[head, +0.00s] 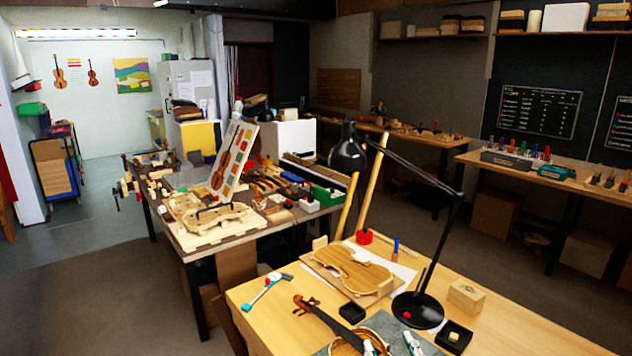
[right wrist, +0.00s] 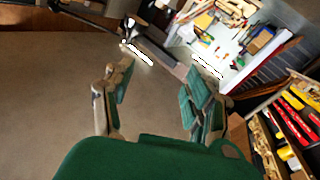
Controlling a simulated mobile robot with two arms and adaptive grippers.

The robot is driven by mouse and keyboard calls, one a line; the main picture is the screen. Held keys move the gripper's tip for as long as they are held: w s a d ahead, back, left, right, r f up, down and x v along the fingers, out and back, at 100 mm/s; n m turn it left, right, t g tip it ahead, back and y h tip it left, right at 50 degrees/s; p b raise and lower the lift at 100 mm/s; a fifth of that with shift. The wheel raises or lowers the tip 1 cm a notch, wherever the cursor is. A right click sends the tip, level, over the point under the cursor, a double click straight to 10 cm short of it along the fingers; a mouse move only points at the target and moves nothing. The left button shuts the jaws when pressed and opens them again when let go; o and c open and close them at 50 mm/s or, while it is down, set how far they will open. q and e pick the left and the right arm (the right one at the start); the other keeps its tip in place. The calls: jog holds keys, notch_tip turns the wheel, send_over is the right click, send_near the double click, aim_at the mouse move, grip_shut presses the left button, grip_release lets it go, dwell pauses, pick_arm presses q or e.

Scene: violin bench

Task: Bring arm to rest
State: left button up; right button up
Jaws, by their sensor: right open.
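Bare floor shows behind the gap. My left gripper is in neither view.
The near wooden bench (head: 515,325) holds a violin body plate (head: 352,267), a violin neck (head: 322,313), a black lamp (head: 418,310) and a small wooden block (head: 466,295). A cluttered bench (head: 205,240) stands behind. Open floor (head: 90,300) lies left.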

jog(key=s+d+f+m+g+h, duration=0.2)
jog(key=s+d+f+g, duration=0.25)
jog(key=f, duration=0.25)
jog(key=s+d+f+m+g+h, duration=0.2)
jog(key=s+d+f+g+h, duration=0.1)
jog(key=s+f, duration=0.3)
jog(key=s+f+n+g+y, duration=0.1)
jog(key=s+f+g, duration=0.25)
jog(key=s, duration=0.45)
jog(key=s+f+g+y, duration=0.1)
jog(key=s+f+g, duration=0.25)
jog(key=s, duration=0.45)
notch_tip(320, 180, down, 29)
jog(key=s+g+b, duration=0.2)
jog(key=s+d+f+b, duration=0.1)
jog(key=s+d+f, duration=0.1)
jog(key=s+f, duration=1.3)
jog(key=shift+s+d+f+n+g+h+b, duration=0.25)
jog(key=shift+d+f+n+g+h+b, duration=0.15)
jog(key=shift+f, duration=0.5)
